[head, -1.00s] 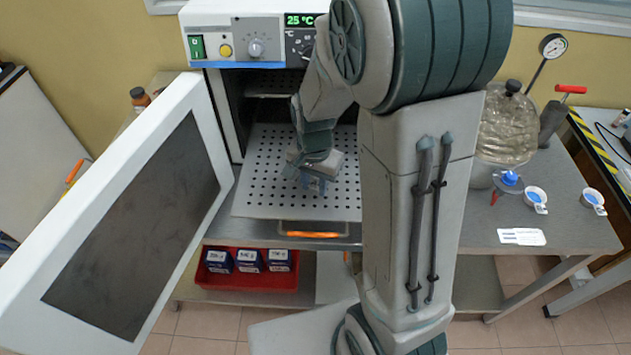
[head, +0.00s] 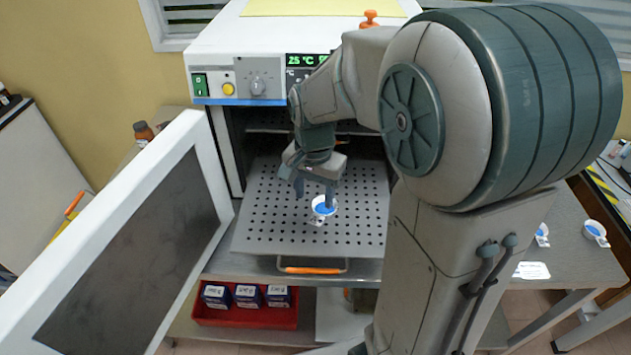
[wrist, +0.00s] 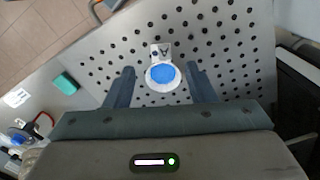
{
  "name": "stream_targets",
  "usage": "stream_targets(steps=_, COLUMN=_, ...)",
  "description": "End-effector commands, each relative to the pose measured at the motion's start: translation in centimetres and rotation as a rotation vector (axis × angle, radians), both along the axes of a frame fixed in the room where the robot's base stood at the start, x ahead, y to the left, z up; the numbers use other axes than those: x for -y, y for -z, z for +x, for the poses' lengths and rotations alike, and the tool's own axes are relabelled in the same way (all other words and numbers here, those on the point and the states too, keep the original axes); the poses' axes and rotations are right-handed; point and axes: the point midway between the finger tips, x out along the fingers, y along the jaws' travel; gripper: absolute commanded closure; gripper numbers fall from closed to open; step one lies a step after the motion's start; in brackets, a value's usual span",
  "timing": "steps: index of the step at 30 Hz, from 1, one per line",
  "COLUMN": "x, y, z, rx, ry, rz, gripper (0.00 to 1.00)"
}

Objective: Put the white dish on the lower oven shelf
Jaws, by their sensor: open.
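The white dish (head: 323,206) with blue contents and a small tab sits on the pulled-out perforated oven shelf (head: 270,225). My gripper (head: 314,190) is open just above and behind the dish. In the wrist view the dish (wrist: 162,74) lies between and slightly beyond the two spread fingertips (wrist: 158,72), with no visible contact. The oven (head: 255,50) stands with its door (head: 130,230) swung open to the left. A higher shelf shows partly inside the dark chamber.
Two more small blue-filled dishes (head: 594,231) are on the table to the right. A white label (head: 531,270) lies near them. A red bin (head: 245,314) with several boxes sits below the shelf. The open door bounds the left side.

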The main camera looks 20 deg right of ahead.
Motion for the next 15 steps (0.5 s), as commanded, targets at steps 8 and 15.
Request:
stream_targets(steps=8, x=0.1, y=-3.1, z=-0.1, rx=0.003, ry=-0.005, rz=0.001, gripper=0.50)
stream_targets(steps=15, x=0.7, y=-5.1, z=-3.9, rx=0.091, ry=-0.196, rz=0.009, gripper=0.50)
